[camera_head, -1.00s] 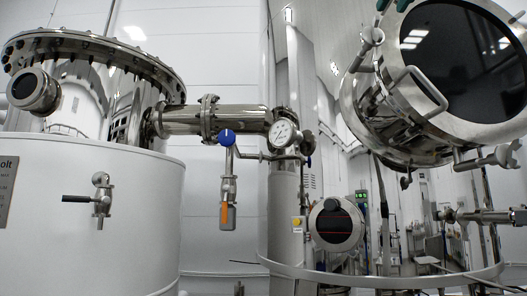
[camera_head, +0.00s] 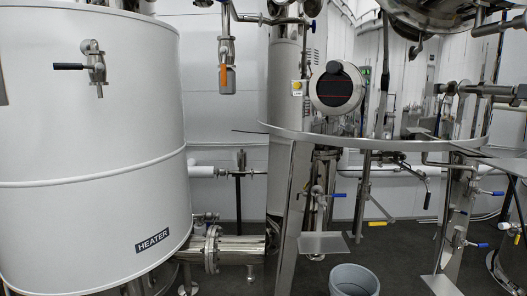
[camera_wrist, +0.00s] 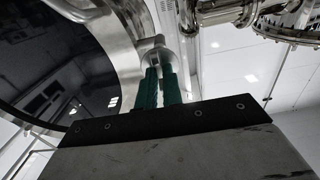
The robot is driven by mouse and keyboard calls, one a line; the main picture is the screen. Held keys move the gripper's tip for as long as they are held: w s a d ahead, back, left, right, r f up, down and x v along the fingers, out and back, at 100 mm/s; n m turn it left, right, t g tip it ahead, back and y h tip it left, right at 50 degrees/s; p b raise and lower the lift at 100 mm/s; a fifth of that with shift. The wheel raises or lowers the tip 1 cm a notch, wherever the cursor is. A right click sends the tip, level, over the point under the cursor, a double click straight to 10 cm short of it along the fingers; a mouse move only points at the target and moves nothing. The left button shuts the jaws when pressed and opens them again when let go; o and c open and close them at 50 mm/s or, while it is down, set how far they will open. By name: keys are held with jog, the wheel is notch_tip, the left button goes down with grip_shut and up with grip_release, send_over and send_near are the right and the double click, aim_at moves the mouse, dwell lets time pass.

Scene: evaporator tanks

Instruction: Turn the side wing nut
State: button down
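In the wrist view, my gripper (camera_wrist: 161,84) has two green fingers standing side by side with a narrow gap between them. Their tips are at a rounded steel fitting (camera_wrist: 158,46) on the rim of a round dark window. This fitting may be the side wing nut, but the fingers partly hide it. I cannot tell whether the fingers touch or clamp it. In the head view, only the steel underside of the upper-right vessel (camera_head: 430,14) shows. My gripper and the wing nut are out of that view.
A white heater tank (camera_head: 90,150) stands at left in the head view. A curved steel rim (camera_head: 380,144) crosses the middle, with pipes and valves (camera_head: 455,240) at right. A grey bucket (camera_head: 353,280) is on the dark floor.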

jog(key=shift+n, duration=1.1)
jog(key=shift+n, duration=1)
jog(key=shift+n, duration=1.1)
